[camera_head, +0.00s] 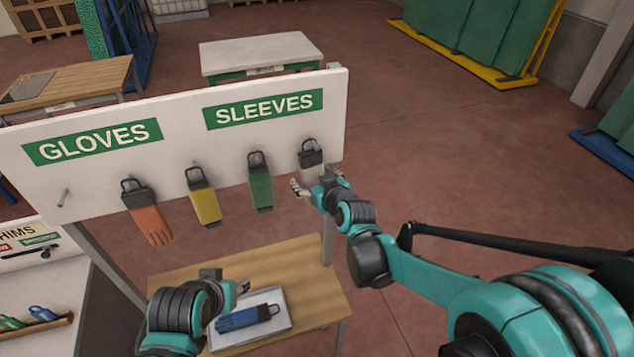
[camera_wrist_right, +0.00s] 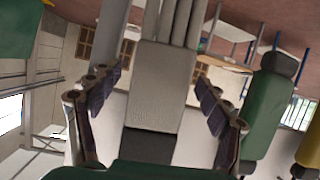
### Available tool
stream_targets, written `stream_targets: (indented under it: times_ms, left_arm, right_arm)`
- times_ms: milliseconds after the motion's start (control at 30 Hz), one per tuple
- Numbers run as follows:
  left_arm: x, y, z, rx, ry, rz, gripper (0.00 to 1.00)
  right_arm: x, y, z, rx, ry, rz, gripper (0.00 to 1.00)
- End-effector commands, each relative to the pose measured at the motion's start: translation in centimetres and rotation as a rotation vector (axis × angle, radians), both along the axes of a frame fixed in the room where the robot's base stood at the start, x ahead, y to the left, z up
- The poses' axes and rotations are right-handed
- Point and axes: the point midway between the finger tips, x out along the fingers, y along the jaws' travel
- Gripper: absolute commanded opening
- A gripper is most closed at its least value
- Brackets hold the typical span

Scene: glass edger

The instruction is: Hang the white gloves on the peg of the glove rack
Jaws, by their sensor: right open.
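The white gloves (camera_head: 312,159) hang by a dark cuff at the right end of the rack board, under the SLEEVES sign. In the right wrist view the white gloves (camera_wrist_right: 155,85) lie between my open fingers, with the glove fingers at the top. My right gripper (camera_head: 316,181) is open at their lower part; contact cannot be told. The glove rack (camera_head: 100,180) is a white board with a bare peg (camera_head: 64,198) at its left end, below the GLOVES sign. My left gripper (camera_head: 226,281) looks open and empty, above the tray on the table.
Orange gloves (camera_head: 149,218), a yellow item (camera_head: 205,203) and a green item (camera_head: 260,186) hang between the bare peg and the white gloves. A blue glove (camera_head: 243,319) lies on a tray (camera_head: 257,338) on the wooden table (camera_head: 190,266) below.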

Motion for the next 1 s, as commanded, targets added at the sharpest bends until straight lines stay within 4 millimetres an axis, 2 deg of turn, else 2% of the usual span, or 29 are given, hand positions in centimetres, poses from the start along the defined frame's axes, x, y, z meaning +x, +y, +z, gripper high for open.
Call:
stream_targets:
  times_ms: [267, 300, 500, 1000]
  left_arm:
    - [0.0, 0.0, 0.0, 0.0, 0.0, 0.0, 0.4]
    - [0.0, 0.0, 0.0, 0.0, 0.0, 0.0, 0.4]
    - [0.0, 0.0, 0.0, 0.0, 0.0, 0.0, 0.4]
    - [0.0, 0.0, 0.7, 0.0, 0.0, 0.0, 0.4]
  right_arm:
    - [0.2, 0.1, -0.1, 0.0, 0.0, 0.0, 0.78]
    - [0.2, 0.1, -0.1, 0.0, 0.0, 0.0, 0.72]
    - [0.2, 0.1, -0.1, 0.0, 0.001, 0.0, 0.24]
    - [0.2, 0.1, 1.0, 0.001, 0.0, 0.0, 0.23]
